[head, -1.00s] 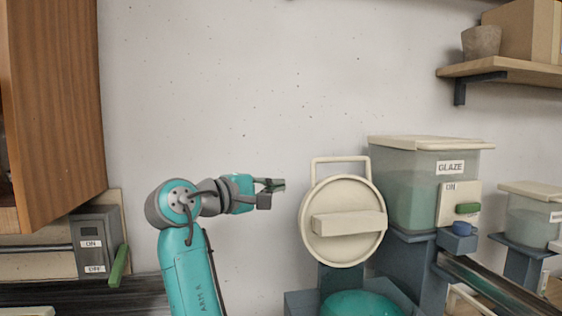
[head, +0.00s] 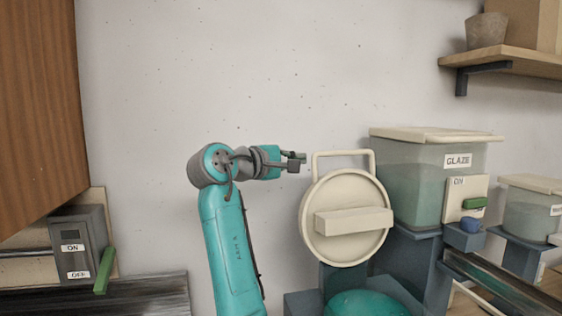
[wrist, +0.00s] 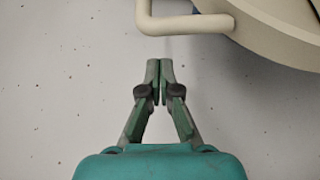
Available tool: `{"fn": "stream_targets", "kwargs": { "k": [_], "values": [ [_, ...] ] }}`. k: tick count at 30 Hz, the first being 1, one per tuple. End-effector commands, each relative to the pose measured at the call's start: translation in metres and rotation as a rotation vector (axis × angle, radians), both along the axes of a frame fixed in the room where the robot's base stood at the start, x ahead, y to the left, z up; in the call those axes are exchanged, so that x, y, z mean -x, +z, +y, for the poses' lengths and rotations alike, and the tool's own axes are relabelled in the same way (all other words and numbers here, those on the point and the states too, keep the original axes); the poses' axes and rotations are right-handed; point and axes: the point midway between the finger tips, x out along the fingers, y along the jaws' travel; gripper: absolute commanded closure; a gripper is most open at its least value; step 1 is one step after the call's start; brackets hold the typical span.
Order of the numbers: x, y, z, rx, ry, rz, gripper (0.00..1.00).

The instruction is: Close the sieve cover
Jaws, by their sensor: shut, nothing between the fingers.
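The sieve cover (head: 347,247) is a round cream lid standing upright, with a block grip (head: 353,222) across its face and a wire-like loop handle (head: 343,153) at its top. It stands at the back of a dark blue-grey base with a teal dome (head: 366,304) in front. My gripper (head: 303,159) is shut and empty, just left of the loop handle and apart from it. In the wrist view my gripper (wrist: 159,66) points at the loop handle (wrist: 190,25), with the cover's rim (wrist: 275,30) at upper right. The sieve's opening is hidden.
A smaller tank (head: 533,212) is farther right. A switch box (head: 78,245) and wooden cabinet door (head: 40,100) are at left. A shelf (head: 515,62) is upper right.

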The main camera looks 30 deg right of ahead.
Motion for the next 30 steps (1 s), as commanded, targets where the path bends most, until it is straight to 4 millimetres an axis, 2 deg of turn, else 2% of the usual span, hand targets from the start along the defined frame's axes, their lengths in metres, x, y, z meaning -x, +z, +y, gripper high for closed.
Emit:
{"fn": "stream_targets", "kwargs": {
  "k": [3, 9, 30],
  "values": [
    [0.019, 0.002, 0.003, -0.001, 0.001, -0.004, 1.0],
    [0.036, 0.004, 0.005, 0.001, 0.001, -0.001, 1.0],
    [0.046, 0.005, 0.007, 0.013, 0.001, -0.049, 1.0]
  ]
}}
